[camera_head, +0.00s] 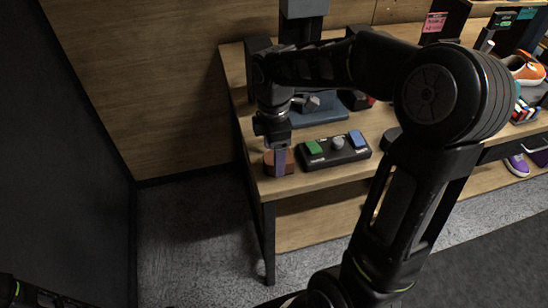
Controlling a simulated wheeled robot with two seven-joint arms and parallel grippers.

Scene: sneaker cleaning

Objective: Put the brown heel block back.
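The brown heel block (269,168) is at the front left corner of the wooden table. My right arm comes in from the lower right and arches over the table. My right gripper (279,160) points down at the block, with a grey-blue finger in front of it. The far finger is hidden, so I cannot tell whether the gripper is closed on the block. Whether the block touches the tabletop is also unclear. Only part of my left arm shows in the bottom left corner; its gripper is not in view.
A black base (346,157) with a green piece (314,147), a grey knob (338,143) and a blue piece (357,139) lies right of the block. A blue-grey stand (318,116) is behind. An orange shoe (522,69) is at right. Open floor (190,220) lies left of the table (320,178).

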